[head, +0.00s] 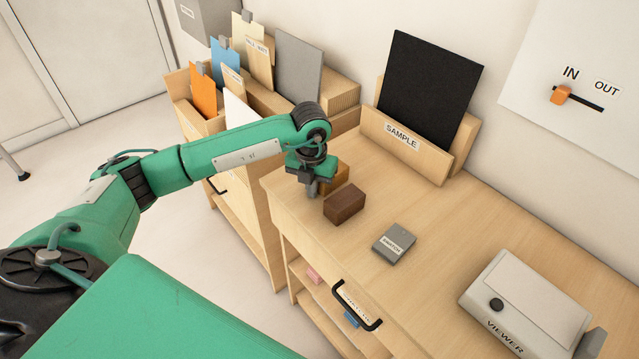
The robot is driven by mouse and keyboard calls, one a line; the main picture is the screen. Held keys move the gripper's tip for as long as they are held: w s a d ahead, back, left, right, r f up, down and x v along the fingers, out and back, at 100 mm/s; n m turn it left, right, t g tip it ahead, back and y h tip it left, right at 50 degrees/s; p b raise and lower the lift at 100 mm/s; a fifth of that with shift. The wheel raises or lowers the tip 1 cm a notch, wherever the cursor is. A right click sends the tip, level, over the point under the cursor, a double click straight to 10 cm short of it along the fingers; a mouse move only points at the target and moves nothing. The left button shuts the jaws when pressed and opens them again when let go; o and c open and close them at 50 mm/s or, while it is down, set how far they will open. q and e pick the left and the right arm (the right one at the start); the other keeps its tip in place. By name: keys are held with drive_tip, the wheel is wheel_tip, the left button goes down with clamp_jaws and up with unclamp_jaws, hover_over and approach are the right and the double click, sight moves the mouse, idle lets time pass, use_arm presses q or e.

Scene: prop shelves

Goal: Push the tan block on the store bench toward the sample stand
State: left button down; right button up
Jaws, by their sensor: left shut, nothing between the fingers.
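The tan block (340,174) lies on the bench (440,235) near its left end, partly hidden behind my left gripper. A dark brown block (344,203) lies just in front of it. My left gripper (312,190) points down, shut and empty, at the left side of the two blocks. I cannot tell whether it touches either one. The wooden sample stand (412,152), labelled SAMPLE, stands at the back of the bench, to the right of the blocks, and holds a black panel (430,88). My right gripper is not in view.
A grey labelled plate (394,243) lies right of the brown block. A viewer box (525,303) sits at the front right. A wooden rack with coloured cards (203,94) stands at the left. Bare bench top lies between the blocks and the sample stand.

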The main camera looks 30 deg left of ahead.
sight(342, 176)
use_arm(q)
drive_tip(key=shift+w+d+f, duration=0.35)
drive_tip(key=shift+w, duration=0.15)
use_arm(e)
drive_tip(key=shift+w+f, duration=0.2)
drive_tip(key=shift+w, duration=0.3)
use_arm(q)
drive_tip(key=shift+w, duration=0.1)
drive_tip(key=shift+w+d, duration=0.2)
drive_tip(key=shift+w, duration=0.15)
drive_tip(key=shift+w+d+b, duration=0.1)
drive_tip(key=shift+w+b, duration=0.1)
drive_tip(key=shift+b, duration=0.2)
drive_tip(key=shift+w+d, duration=0.3)
drive_tip(key=shift+w, duration=0.25)
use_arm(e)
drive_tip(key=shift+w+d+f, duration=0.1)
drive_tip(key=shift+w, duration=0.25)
use_arm(q)
drive_tip(key=shift+w, duration=0.1)
